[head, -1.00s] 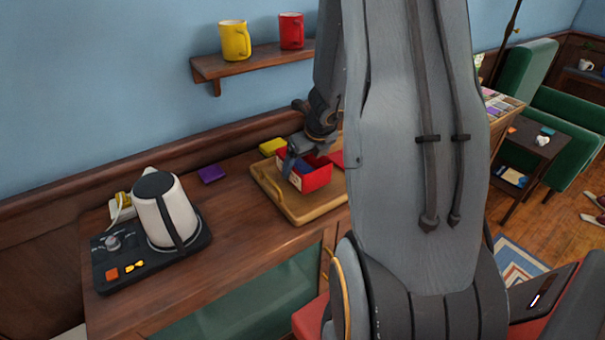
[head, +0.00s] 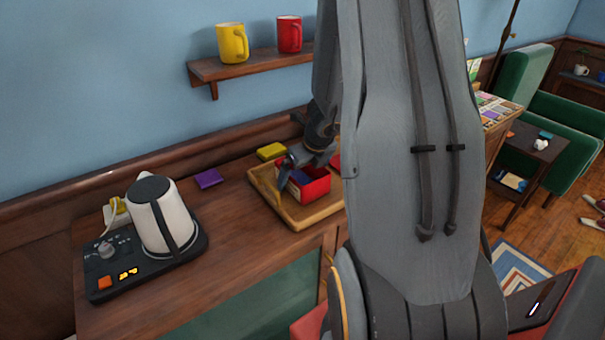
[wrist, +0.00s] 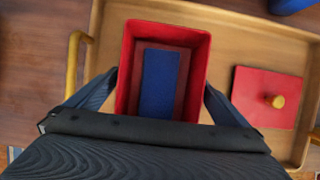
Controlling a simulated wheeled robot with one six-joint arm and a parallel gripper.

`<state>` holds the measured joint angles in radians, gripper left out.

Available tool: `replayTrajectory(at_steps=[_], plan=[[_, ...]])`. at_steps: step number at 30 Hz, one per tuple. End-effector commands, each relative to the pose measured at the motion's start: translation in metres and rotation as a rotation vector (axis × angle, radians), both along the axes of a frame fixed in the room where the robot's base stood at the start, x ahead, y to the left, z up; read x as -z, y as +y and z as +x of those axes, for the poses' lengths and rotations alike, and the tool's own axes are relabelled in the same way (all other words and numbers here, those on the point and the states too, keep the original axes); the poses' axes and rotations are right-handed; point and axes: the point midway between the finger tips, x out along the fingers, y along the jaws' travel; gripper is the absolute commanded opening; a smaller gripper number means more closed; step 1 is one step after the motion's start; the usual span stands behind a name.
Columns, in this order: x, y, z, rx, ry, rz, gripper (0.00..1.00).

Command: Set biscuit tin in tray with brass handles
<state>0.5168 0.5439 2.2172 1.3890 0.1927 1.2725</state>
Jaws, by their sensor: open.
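The biscuit tin (head: 316,190) is a red open box with a blue area inside; it sits in the wooden tray (head: 290,211). In the wrist view the tin (wrist: 207,50) stands in the left part of the tray (wrist: 245,45), near a brass handle (wrist: 74,62). A red lid with a brass knob (wrist: 255,88) lies in the tray to its right. My gripper (wrist: 158,92) is open, with one finger on each side of the tin; I cannot tell whether they touch it. In the head view my gripper (head: 299,168) is over the tin; my arm hides the tray's right end.
A white kettle (head: 158,212) on a black base (head: 98,285) stands left on the wooden cabinet. A purple block (head: 208,178) and a yellow block (head: 271,151) lie near the wall. A shelf (head: 245,66) with yellow and red mugs hangs above. The cabinet top before the kettle and tray is clear.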

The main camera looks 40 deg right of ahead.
Motion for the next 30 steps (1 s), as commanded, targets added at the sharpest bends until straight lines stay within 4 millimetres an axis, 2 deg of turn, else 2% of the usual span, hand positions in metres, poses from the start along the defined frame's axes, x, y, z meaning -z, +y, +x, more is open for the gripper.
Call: replayTrajectory(at_steps=[5,18,26,29,30], plan=[[-0.010,0.000,-0.002,-0.001,-0.001,-0.001,1.00],[-0.091,-0.001,-0.035,0.000,-0.002,-0.002,1.00],[-0.113,0.001,-0.045,-0.007,-0.001,-0.002,1.00],[-0.117,0.012,-0.046,-0.100,0.004,-0.030,1.00],[-0.120,0.021,-0.046,-0.183,0.007,-0.055,1.00]])
